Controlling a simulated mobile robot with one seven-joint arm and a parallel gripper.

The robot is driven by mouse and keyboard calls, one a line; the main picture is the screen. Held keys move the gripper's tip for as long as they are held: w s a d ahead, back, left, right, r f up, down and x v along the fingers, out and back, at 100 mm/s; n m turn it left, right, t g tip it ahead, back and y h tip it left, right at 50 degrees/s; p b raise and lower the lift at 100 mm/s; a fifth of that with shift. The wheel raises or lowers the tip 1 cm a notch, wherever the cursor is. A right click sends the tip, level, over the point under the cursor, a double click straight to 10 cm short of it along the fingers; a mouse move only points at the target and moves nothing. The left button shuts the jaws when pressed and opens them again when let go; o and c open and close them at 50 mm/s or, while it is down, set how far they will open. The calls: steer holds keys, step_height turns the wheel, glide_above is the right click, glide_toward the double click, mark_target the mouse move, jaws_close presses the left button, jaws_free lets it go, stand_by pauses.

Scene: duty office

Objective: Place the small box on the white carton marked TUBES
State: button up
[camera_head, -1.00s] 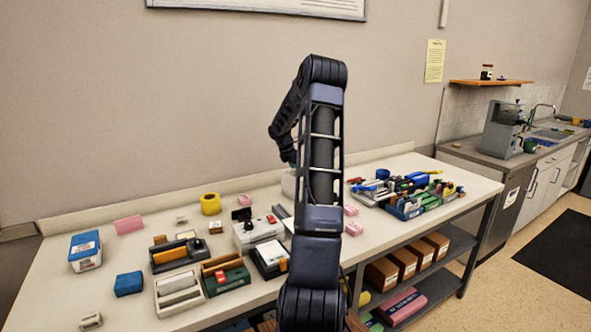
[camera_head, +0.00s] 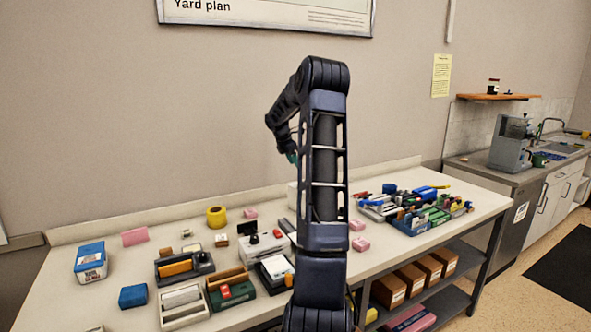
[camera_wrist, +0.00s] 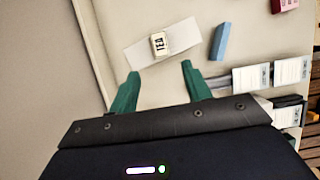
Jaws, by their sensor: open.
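In the wrist view a small pale box (camera_wrist: 159,44) with dark lettering, perhaps TEA, appears to rest on a white carton (camera_wrist: 182,38). No TUBES marking can be read on the carton. In the head view a white edge of what seems the same carton (camera_head: 292,196) shows left of my arm; the arm hides the rest and the small box. My gripper (camera_wrist: 158,82) shows two green fingers, apart and empty. The small box lies ahead of the fingertips, not between them. In the head view only a bit of green finger (camera_head: 292,158) shows.
A blue block (camera_wrist: 221,41) lies right of the carton in the wrist view. The bench (camera_head: 70,300) holds a yellow tape roll (camera_head: 216,217), pink blocks (camera_head: 361,244), desk trays (camera_head: 184,308) and blue bins (camera_head: 411,228). The wall stands close behind.

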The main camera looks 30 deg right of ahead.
steer(key=s+a+r+m+t, duration=0.1)
steer(key=s+a+r+m, duration=0.35)
steer(key=s+a, duration=0.55)
steer(key=s+a+r+m+t, duration=0.1)
steer(key=s+a+r+m, duration=0.4)
steer(key=s+a, duration=0.4)
steer(key=s+a+f+m+t+y, duration=0.1)
steer(key=s+a+m, duration=0.3)
steer(key=s, duration=0.8)
steer(key=s+a+f+m+t+y, duration=0.1)
steer(key=s+a+f+m+y, duration=0.2)
steer(key=s+a, duration=0.4)
steer(key=s+m, duration=0.1)
steer(key=s, duration=0.5)
steer(key=shift+s+f+t, duration=0.25)
steer(key=shift+f+t, duration=0.05)
steer(key=shift+f, duration=0.05)
